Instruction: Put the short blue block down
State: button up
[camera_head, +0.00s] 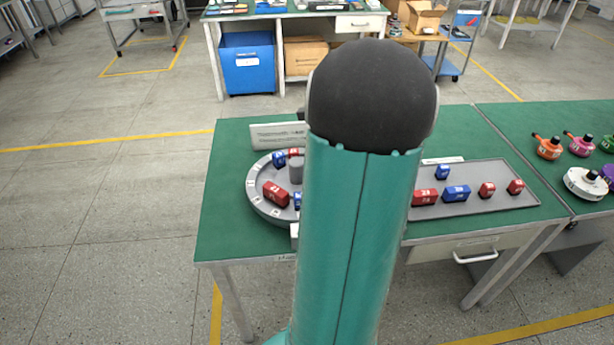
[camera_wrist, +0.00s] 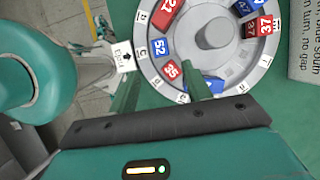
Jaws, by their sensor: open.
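My gripper (camera_wrist: 160,70) is open, with its two green fingers apart over the rim of a round grey turntable (camera_wrist: 148,72). A blue block marked 52 (camera_wrist: 159,47) and a red block marked 35 (camera_wrist: 172,69) show between or just beyond the fingertips. Another blue block (camera_wrist: 214,85) is partly hidden beside the right finger, and one (camera_wrist: 242,8) sits at the far rim. In the head view, the turntable (camera_head: 258,203) is partly behind my arm, which hides my gripper. A short blue block (camera_head: 442,172) lies in the grey tray. I cannot tell which blue block is meant.
The grey tray (camera_head: 500,173) also holds a longer blue block (camera_head: 456,193) and several red blocks. A sign (camera_head: 277,136) stands behind the turntable. Orange, pink and white round parts stand on the right table. Green tabletop (camera_head: 228,165) is clear left of the turntable.

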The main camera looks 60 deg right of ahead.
jog(key=shift+r, duration=0.15)
jog(key=w+a+r+n+g+h, duration=0.1)
jog(key=w+a+r+n, duration=0.25)
jog(key=a+n, duration=0.45)
jog(key=w+a+r+n+h, duration=0.1)
jog(key=w+a+r+n, duration=0.25)
jog(key=a, duration=0.75)
jog(key=s+a+r+n+t, duration=0.1)
jog(key=s+a+n, duration=0.2)
jog(key=a+n, duration=0.5)
jog(key=s+a+r+n+t, duration=0.2)
jog(key=a+n, duration=0.6)
jog(key=a, duration=0.4)
jog(key=shift+s+r+h, duration=0.15)
jog(key=shift+s+h, duration=0.25)
jog(key=shift+s, duration=0.35)
